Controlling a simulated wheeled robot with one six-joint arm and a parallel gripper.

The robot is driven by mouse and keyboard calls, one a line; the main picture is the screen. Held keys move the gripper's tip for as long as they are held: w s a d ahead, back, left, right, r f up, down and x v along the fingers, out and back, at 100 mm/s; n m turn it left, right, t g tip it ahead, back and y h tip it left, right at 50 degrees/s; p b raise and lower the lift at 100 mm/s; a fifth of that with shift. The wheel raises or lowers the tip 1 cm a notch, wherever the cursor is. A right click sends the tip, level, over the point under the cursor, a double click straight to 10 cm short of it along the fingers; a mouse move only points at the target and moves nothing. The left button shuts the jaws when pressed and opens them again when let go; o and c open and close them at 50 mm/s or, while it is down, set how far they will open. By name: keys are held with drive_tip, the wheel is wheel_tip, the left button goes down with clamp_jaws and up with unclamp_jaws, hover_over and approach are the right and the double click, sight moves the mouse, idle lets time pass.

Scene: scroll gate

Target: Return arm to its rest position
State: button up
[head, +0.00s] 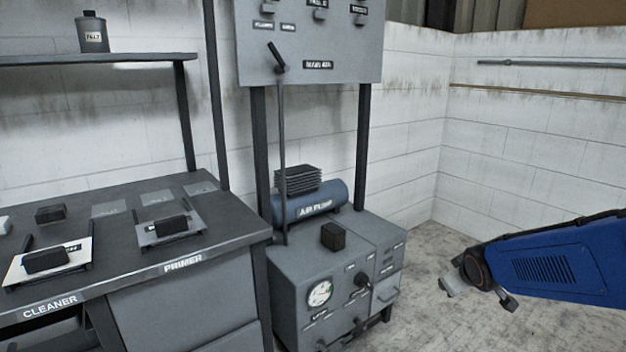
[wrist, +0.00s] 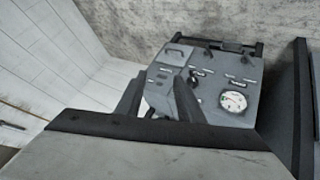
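My blue arm (head: 550,265) reaches in from the right edge of the head view. My gripper (head: 478,294) is at its left end, over bare floor and to the right of the grey air pump cabinet (head: 300,275). The two fingers are spread apart, with nothing visible between them. In the wrist view, my gripper (wrist: 160,90) shows two dark fingers with a gap, and the cabinet with its round gauge (wrist: 233,102) lies beyond them. I cannot tell the exact distance to it.
A workbench (head: 235,232) with trays and dark blocks stands at left. A tall panel (head: 310,45) with a long lever (head: 282,150) rises behind the cabinet. A blue air pump (head: 310,203) sits on it. White block walls (head: 520,130) close the back. Floor (head: 430,325) near my gripper is clear.

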drive_tip(key=s+a+r+m+g, duration=0.1)
drive_tip(key=s+a, duration=0.1)
drive_tip(key=s, duration=0.6)
drive_tip(key=s+a+r+m+g+y, duration=0.1)
drive_tip(key=s+a+m, duration=0.1)
drive_tip(key=s, duration=0.7)
drive_tip(key=s+a+r+m+g, duration=0.1)
drive_tip(key=s+a, duration=0.2)
drive_tip(key=s, duration=0.6)
drive_tip(key=shift+s+a+r+m+g+y, duration=0.15)
drive_tip(key=shift+a+r+m+g+y, duration=0.15)
drive_tip(key=shift+r+g, duration=0.1)
